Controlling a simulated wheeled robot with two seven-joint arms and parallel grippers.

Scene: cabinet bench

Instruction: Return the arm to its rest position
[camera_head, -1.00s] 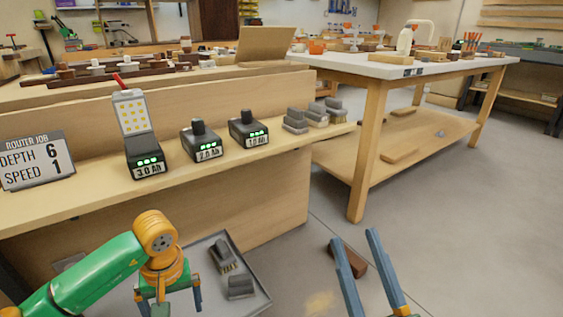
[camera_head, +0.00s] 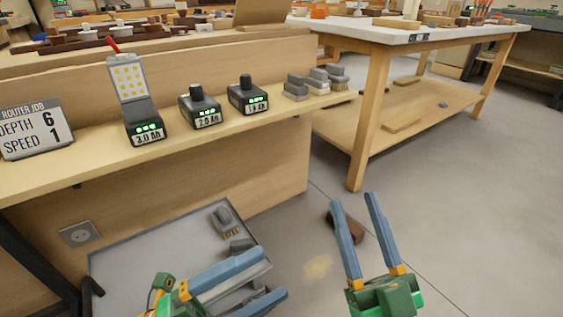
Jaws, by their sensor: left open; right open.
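My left gripper (camera_head: 272,273) is at the lower middle, its two blue fingers spread and pointing right, with nothing between them. It is in front of the lower right part of a grey tray (camera_head: 125,265) and hides some of it. My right gripper (camera_head: 353,200) is to its right, over the floor. Its blue fingers point up the picture, apart and empty. Neither gripper appears to hold or touch any object.
Two dark brushes (camera_head: 225,222) lie in the tray. A shelf holds a router job sign (camera_head: 36,130), battery packs (camera_head: 207,112) and several brushes (camera_head: 318,82). A brown block (camera_head: 345,226) lies on the floor. A wooden workbench (camera_head: 357,130) stands behind; the floor at right is clear.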

